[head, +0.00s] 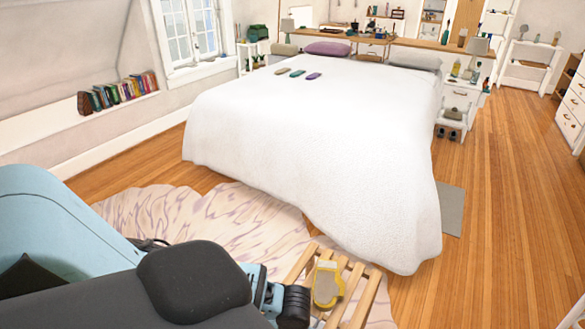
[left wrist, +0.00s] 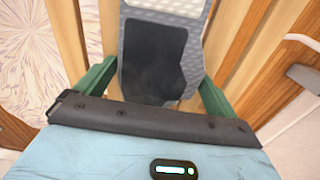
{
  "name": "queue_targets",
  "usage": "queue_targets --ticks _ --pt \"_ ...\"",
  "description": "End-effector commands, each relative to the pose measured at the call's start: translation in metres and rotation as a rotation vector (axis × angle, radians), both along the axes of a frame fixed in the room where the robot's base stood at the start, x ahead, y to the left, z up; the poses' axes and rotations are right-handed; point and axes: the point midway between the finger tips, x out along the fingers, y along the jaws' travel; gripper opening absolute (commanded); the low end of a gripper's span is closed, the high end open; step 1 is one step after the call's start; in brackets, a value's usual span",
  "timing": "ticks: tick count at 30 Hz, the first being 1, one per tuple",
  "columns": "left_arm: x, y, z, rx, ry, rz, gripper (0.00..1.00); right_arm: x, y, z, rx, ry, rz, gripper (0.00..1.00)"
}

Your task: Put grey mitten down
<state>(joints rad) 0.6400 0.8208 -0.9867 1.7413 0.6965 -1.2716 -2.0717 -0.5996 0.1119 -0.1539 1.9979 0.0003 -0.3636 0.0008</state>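The grey mitten (left wrist: 155,65) fills the middle of the left wrist view, with a dark patch on its face and a paler dotted part at the top. My left gripper (left wrist: 159,82) has one green finger at each side edge of it and appears shut on it across its width. In the head view a mitten-like thing with a yellow edge (head: 327,285) is just beyond my left gripper (head: 302,299), over a slatted wooden bench (head: 360,296). Whether the mitten touches the slats is unclear. My right gripper is not in view.
A large white bed (head: 320,140) stands beyond the bench, with several small items on it. A patterned rug (head: 230,215) lies at the left and under the bench. The wooden floor (head: 500,190) at right is clear.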

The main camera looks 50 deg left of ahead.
Motion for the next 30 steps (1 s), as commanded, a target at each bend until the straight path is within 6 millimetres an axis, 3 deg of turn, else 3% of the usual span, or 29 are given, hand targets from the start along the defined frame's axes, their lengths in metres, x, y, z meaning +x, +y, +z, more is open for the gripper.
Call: queue_targets --ticks 11,24,30 --pt "0.001 0.000 0.008 -0.001 -0.003 0.000 1.00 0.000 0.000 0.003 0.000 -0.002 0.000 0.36" --pt "0.002 -0.002 0.088 0.000 -0.006 -0.001 1.00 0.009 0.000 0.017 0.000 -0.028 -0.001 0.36" --pt "0.002 -0.003 0.115 -0.001 -0.003 0.000 1.00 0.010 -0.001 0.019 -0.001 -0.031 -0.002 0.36"
